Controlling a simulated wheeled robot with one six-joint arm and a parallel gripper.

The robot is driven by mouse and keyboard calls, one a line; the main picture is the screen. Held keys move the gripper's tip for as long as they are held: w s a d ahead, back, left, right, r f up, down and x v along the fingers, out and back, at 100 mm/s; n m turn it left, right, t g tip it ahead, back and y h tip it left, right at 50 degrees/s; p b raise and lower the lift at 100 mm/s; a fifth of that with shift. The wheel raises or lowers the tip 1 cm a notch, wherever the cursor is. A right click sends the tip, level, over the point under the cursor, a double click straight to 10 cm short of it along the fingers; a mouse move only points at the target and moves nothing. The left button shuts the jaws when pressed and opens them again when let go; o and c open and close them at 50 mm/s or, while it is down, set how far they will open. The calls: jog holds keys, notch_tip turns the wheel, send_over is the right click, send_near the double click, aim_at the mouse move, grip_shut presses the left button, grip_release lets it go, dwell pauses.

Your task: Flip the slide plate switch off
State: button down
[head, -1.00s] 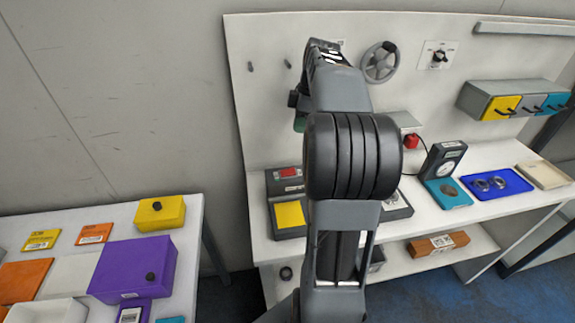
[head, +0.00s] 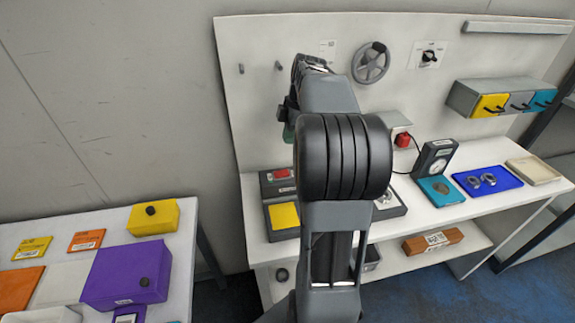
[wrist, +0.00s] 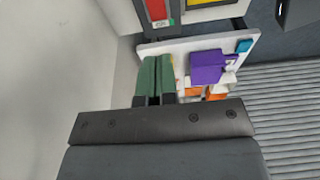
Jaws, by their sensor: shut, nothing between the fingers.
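A small white plate (head: 328,46) with dark marks sits on the upright back panel, just above my arm. It may be the slide plate switch, but its lower part is hidden and no switch position can be read. My gripper shows in the wrist view (wrist: 158,63) as two green fingers held together with nothing between them. In the head view only a bit of green shows beside my arm, in front of the panel and left of the white plate. I cannot tell whether the fingers touch the panel.
A grey handwheel (head: 371,63) and a rotary knob plate (head: 428,56) are on the panel to the right. A red button (head: 402,140) sits lower. The bench holds a yellow-pad device (head: 284,215) and a blue tray (head: 487,182). A purple box (head: 127,272) stands on the left table.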

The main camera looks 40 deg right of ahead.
send_over(285, 173)
notch_tip(285, 173, down, 9)
jog(key=shift+s+d+r+p, duration=0.1)
jog(key=shift+r+p, duration=0.1)
jog(key=shift+p, duration=0.2)
jog(key=shift+d+f, duration=0.15)
jog(key=shift+f, duration=0.9)
jog(key=shift+s+d+f+y+b, duration=0.1)
jog(key=shift+f+y+b, duration=0.1)
jog(key=shift+f+b, duration=0.25)
jog(key=shift+s+d+f+y+b, duration=0.1)
jog(key=shift+f+y+b, duration=0.1)
jog(key=shift+f+b, duration=0.2)
jog(key=shift+r, duration=0.35)
jog(key=shift+w+a, duration=0.1)
jog(key=shift+w+a+r, duration=0.3)
jog(key=shift+a+r, duration=0.05)
jog(key=shift+a, duration=0.25)
